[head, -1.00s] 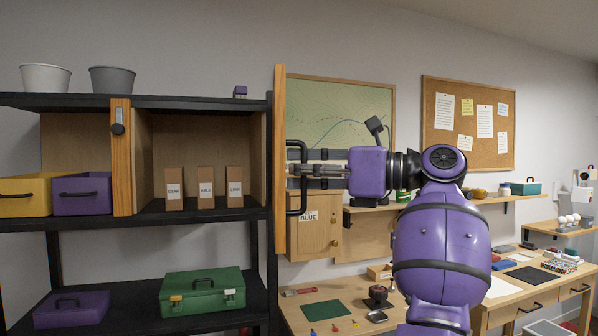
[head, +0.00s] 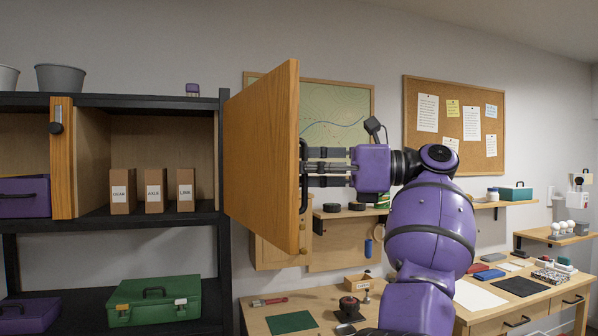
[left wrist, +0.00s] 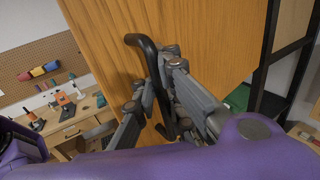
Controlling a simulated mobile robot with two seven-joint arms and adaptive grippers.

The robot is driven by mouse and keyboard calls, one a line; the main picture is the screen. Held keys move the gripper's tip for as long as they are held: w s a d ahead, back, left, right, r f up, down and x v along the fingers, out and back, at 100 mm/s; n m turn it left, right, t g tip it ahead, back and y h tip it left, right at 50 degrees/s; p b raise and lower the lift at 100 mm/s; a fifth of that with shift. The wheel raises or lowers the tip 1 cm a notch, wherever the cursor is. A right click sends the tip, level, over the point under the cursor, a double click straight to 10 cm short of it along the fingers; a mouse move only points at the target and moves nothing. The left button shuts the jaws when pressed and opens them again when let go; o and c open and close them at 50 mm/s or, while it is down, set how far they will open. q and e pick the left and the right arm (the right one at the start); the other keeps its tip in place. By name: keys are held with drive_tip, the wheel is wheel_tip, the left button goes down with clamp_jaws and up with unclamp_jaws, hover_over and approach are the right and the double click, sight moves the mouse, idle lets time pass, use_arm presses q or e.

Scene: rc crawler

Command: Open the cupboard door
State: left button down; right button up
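The cupboard door (head: 262,155) is a wooden panel hinged at the right upright of the black shelving. It stands wide open, its inner face toward me and its free edge pointing out and right. My left gripper (head: 312,168) is at this handle. In the left wrist view, the fingers (left wrist: 160,85) close in from both sides of the handle (left wrist: 150,60). The cupboard compartment (head: 142,142) is uncovered, with several brown boxes inside. My right gripper is not in view.
A narrow wooden panel (head: 62,185) with a black fitting stands left of the compartment. A green toolbox (head: 153,301) sits on the lower shelf. A workbench (head: 480,318) with tools and small items lies below and right of my left arm.

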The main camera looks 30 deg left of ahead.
use_arm(q)
drive_tip(key=shift+w+d+f, duration=0.3)
drive_tip(key=shift+w+d, duration=0.1)
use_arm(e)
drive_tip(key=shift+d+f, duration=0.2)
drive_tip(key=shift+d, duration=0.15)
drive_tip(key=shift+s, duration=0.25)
